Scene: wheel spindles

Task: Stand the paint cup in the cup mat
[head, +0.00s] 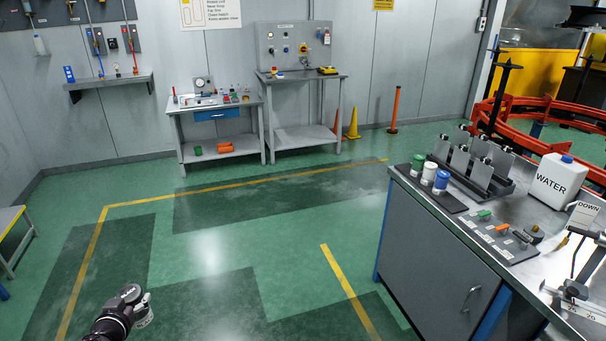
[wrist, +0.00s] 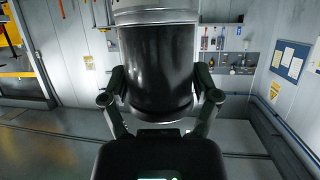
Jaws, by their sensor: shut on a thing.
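The paint cup is a dark, glossy cylinder (wrist: 155,62) with a silver band at the top of the wrist view, where the frame cuts it off. My gripper (wrist: 160,85) is shut on it, with one finger against each side. In the head view only a black part of my arm shows at the bottom left; I cannot clearly make out the gripper or held cup there. The dark cup mat (head: 450,204) lies on the workbench at the right. Green-, white- and blue-topped cups stand on it in a row, and its near end is bare.
The grey workbench (head: 430,235) also bears a rack of upright plates (head: 470,165), a white water jug (head: 556,180) and a dark labelled strip (head: 490,238) with small parts. Open green floor (head: 215,245) lies between my arm and the bench. Two tables stand at the back wall.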

